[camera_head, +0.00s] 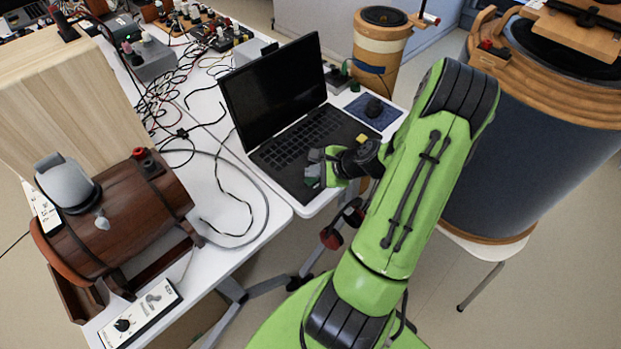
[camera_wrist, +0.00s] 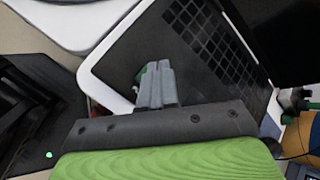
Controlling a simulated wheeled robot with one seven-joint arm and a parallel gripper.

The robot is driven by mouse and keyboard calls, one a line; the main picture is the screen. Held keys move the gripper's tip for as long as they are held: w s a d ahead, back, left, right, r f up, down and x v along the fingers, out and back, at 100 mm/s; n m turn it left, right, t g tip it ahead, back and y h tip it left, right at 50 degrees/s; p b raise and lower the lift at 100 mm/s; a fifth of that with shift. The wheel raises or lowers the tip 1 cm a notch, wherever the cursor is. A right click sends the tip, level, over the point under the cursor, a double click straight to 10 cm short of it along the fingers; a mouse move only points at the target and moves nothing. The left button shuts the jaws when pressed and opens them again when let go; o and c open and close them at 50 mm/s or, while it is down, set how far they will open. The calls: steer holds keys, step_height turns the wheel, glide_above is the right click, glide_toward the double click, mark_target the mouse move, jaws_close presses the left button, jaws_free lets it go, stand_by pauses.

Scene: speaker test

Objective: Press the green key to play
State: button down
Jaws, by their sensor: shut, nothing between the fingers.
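The laptop (camera_head: 290,135) lies open on the white table, its black screen raised. My gripper (camera_head: 314,168) is over the right front part of its base, beside the keyboard. In the wrist view, my gripper (camera_wrist: 157,68) has its grey fingers together with nothing between them. A small green piece, apparently the green key (camera_wrist: 142,74), shows at the fingertips on the dark base. The fingers hide part of it, and I cannot tell whether they touch it. A small yellow block (camera_head: 361,139) sits near the laptop's right edge.
A blue pad with a dark mouse (camera_head: 374,108) lies right of the laptop. Loose cables (camera_head: 228,185) cross the table to its left. A wooden barrel-like speaker (camera_head: 120,210) stands at left, and a large dark blue drum (camera_head: 530,130) stands at right.

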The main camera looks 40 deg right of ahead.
mark_target(314, 182)
steer(key=shift+f, duration=0.4)
steer(key=shift+f+b, duration=0.35)
steer(key=shift+b, duration=0.1)
steer(key=shift+r, duration=0.15)
steer(key=shift+r+p, duration=0.65)
steer(key=shift+p, duration=0.15)
step_height(314, 182, up, 6)
steer(key=p, duration=0.5)
